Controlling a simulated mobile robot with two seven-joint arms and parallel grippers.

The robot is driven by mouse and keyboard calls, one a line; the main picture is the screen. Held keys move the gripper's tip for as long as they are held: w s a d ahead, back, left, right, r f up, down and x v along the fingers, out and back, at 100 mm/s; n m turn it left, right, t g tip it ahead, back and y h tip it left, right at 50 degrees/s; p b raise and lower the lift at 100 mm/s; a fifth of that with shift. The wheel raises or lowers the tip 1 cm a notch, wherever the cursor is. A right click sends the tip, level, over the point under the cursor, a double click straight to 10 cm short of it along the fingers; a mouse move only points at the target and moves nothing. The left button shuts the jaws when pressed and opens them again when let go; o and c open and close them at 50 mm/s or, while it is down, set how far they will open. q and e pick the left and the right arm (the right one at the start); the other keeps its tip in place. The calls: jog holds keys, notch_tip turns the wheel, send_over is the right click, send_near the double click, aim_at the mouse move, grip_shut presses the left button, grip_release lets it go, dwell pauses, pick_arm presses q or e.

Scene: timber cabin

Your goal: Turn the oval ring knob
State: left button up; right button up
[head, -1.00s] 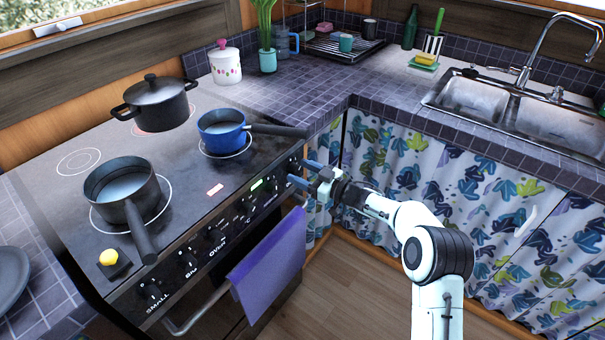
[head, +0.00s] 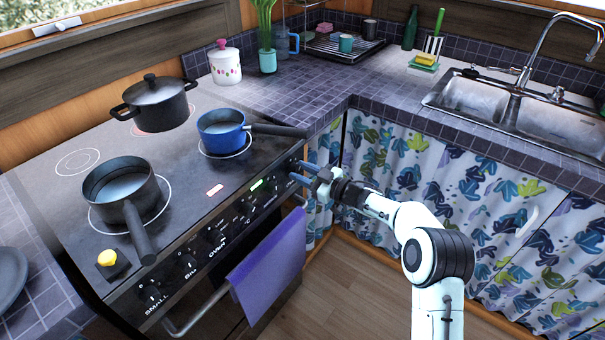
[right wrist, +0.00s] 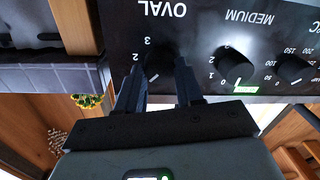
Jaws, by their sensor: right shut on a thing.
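The oval ring knob (right wrist: 157,62) is a dark round knob on the black stove panel, beside the word OVAL, which appears upside down in the right wrist view. My right gripper (right wrist: 159,70) has one finger on each side of it and is shut on it. In the head view my right gripper (head: 301,171) reaches the right end of the stove's front panel, and its fingers largely hide the knob there. My left gripper is not in view.
The medium knob (right wrist: 233,67) sits beside the oval one, with a lit green mark. A blue pan (head: 220,124) has its handle above my gripper. A purple towel (head: 268,264) hangs below the panel. Patterned curtains (head: 430,190) stand behind my arm.

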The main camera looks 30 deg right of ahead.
jog(key=n+b, duration=0.1)
jog(key=n, duration=0.3)
jog(key=shift+a+f+b, duration=0.1)
jog(key=shift+f+b, duration=0.05)
jog(key=shift+b, duration=0.15)
jog(key=n+b, duration=0.1)
jog(key=n, duration=0.2)
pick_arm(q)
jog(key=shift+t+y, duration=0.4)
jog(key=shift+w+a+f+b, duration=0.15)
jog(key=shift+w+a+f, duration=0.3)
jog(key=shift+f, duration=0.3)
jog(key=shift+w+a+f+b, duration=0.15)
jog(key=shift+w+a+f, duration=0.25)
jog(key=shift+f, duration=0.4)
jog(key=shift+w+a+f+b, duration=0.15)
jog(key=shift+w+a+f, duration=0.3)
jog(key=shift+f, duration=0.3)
pick_arm(e)
jog(key=shift+n, duration=0.7)
jog(key=shift+g+h, duration=0.3)
jog(key=o, duration=1)
jog(key=shift+s, duration=0.1)
jog(key=shift+o, duration=0.2)
